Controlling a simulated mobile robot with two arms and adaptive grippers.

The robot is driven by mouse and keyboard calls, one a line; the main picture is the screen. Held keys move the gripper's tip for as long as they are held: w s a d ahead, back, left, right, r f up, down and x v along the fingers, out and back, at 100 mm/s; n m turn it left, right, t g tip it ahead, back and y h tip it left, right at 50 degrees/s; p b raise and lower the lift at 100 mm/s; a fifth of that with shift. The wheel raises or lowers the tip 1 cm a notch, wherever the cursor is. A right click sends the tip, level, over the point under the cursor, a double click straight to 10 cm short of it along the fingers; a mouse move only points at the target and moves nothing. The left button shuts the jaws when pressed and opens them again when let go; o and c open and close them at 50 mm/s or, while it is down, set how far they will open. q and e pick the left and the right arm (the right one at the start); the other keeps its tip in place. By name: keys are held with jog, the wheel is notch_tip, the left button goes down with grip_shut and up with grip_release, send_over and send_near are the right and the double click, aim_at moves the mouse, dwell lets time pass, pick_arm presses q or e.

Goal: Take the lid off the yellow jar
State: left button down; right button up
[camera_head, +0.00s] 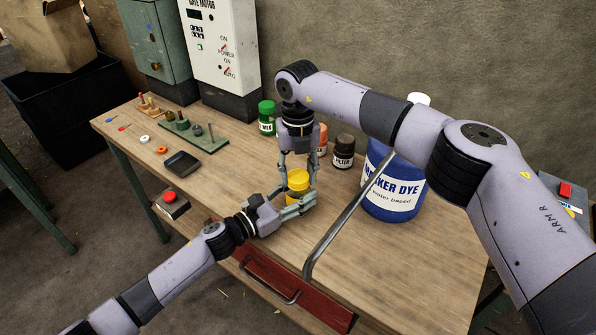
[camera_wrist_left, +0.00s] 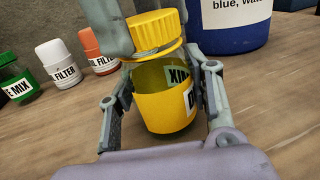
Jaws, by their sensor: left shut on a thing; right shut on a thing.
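The yellow jar (camera_head: 294,197) stands near the front of the workbench. My left gripper (camera_head: 290,207) is shut around its body from the front left. In the left wrist view the jar (camera_wrist_left: 165,111) shows between the two fingers, with part of its inner wall and a label seen from behind. The yellow lid (camera_head: 298,176) is between the fingertips of my right gripper (camera_head: 299,170), which points down from above. In the left wrist view the lid (camera_wrist_left: 156,30) is above the jar, slightly tilted, with a gap below it.
A large blue dye container (camera_head: 392,188) stands to the right. A small black tray (camera_head: 182,163) and a peg board (camera_head: 195,134) lie left. The bench (camera_head: 375,258) is clear at front right.

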jog(key=n, duration=0.6)
jog(key=shift+n, duration=0.4)
jog(key=n, duration=1.2)
jog(key=shift+n, duration=0.3)
jog(key=n, duration=0.4)
jog(key=shift+r, duration=0.1)
jog(key=n, duration=0.7)
jog(key=shift+n, duration=0.3)
jog(key=shift+r, duration=0.2)
